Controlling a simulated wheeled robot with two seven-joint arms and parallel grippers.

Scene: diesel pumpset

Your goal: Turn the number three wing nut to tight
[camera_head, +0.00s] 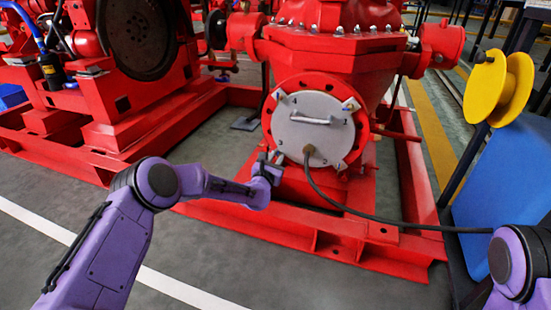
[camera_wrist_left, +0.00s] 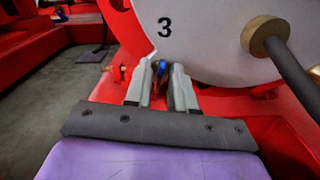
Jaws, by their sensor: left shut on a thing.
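The round grey cover plate (camera_head: 308,133) sits on the red flange of the pump, with a handle (camera_head: 310,119) across it. The printed number 3 (camera_wrist_left: 164,27) shows on the plate in the left wrist view. Just below it, a small blue part of the number three wing nut (camera_wrist_left: 163,67) shows between the fingers; the rest is hidden. My left gripper (camera_wrist_left: 162,80) is shut on this wing nut at the plate's lower left edge. It also shows in the head view (camera_head: 270,158). My right gripper is out of view.
A dark cable (camera_head: 345,207) runs from a brass fitting (camera_wrist_left: 265,36) low on the plate toward the right. A yellow reel (camera_head: 497,87) and a blue panel (camera_head: 500,195) stand at the right. The red base frame (camera_head: 330,240) surrounds the pump.

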